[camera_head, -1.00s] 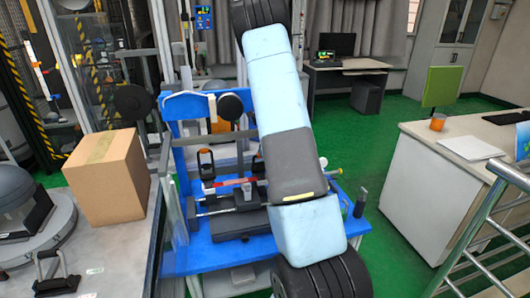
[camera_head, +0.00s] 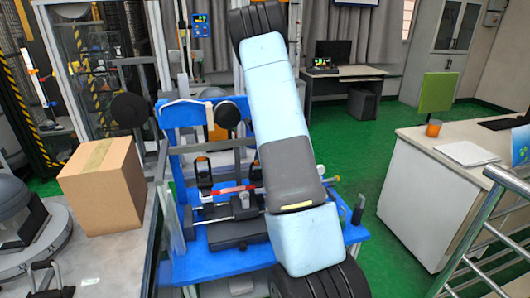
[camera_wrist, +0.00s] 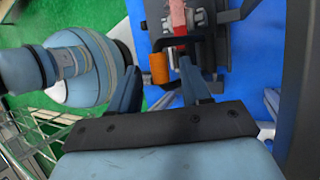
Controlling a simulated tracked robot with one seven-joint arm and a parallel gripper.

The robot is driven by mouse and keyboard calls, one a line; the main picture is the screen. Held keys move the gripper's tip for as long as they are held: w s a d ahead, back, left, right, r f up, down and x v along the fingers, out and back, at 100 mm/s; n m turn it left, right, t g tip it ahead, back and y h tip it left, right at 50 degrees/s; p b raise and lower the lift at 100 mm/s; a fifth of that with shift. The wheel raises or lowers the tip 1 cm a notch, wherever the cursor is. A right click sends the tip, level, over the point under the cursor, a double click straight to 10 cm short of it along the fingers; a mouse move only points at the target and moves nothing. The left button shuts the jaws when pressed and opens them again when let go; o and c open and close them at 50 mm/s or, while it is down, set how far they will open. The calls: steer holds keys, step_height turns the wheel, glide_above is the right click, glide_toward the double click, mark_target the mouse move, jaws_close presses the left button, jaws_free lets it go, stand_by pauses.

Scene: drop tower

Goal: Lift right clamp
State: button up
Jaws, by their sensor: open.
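In the wrist view, my gripper (camera_wrist: 159,72) is open, with one dark finger on each side of a clamp's orange grip (camera_wrist: 159,68). The orange grip appears between the fingertips; I cannot tell whether either touches it. The clamp's black handle frame (camera_wrist: 178,42) bends around above it, near a red bar (camera_wrist: 178,16). In the head view, a black clamp with an orange top (camera_head: 203,170) stands upright on the blue bench (camera_head: 215,262). My arm covers the bench's right part, so the right clamp and my gripper are largely hidden there.
A cardboard box (camera_head: 103,185) stands on the grey table at left. A white counter (camera_head: 425,205) and metal railing (camera_head: 485,225) are at right. Blue uprights and black round knobs (camera_head: 227,114) rise behind the bench. Green floor is open behind.

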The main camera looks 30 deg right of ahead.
step_height(320, 180, up, 3)
steer(key=shift+s+f, duration=0.15)
steer(key=s+a+r, duration=0.4)
steer(key=s+r, duration=0.5)
steer(key=s, duration=0.4)
steer(key=shift+r, duration=0.2)
